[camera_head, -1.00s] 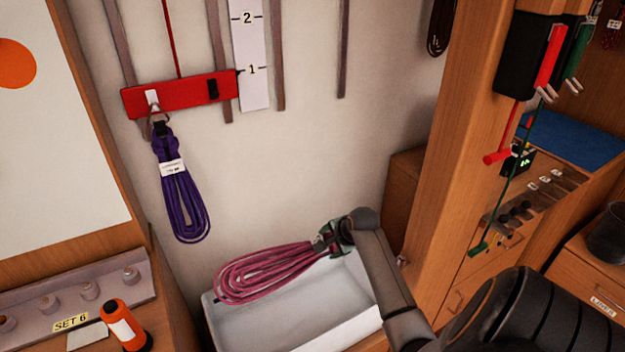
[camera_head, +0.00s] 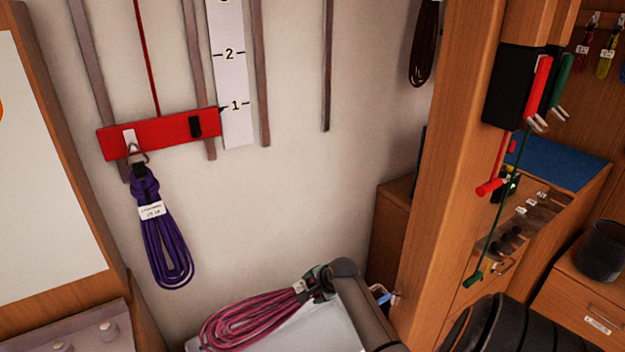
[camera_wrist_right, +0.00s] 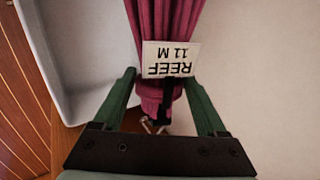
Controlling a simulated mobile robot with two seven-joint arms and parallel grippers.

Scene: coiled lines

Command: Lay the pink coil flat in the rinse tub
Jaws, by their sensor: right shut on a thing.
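The pink coil (camera_head: 255,315) hangs out to the left from my right gripper (camera_head: 318,282), over the pale rinse tub (camera_head: 335,335). The right gripper is shut on the coil's tagged end. In the right wrist view the pink coil (camera_wrist_right: 168,22) runs away between the green fingers of the gripper (camera_wrist_right: 160,92), with a white tag reading "REEF 11 M". The tub's grey wall (camera_wrist_right: 48,60) shows at the left there. The lower part of the tub is cut off in the head view, and I cannot tell whether the coil touches it. My left gripper is not in view.
A purple coil (camera_head: 162,235) hangs from a red block (camera_head: 160,133) on the wall at left. A wooden post (camera_head: 455,150) stands right of the tub. A grey rack (camera_head: 80,330) is at the lower left.

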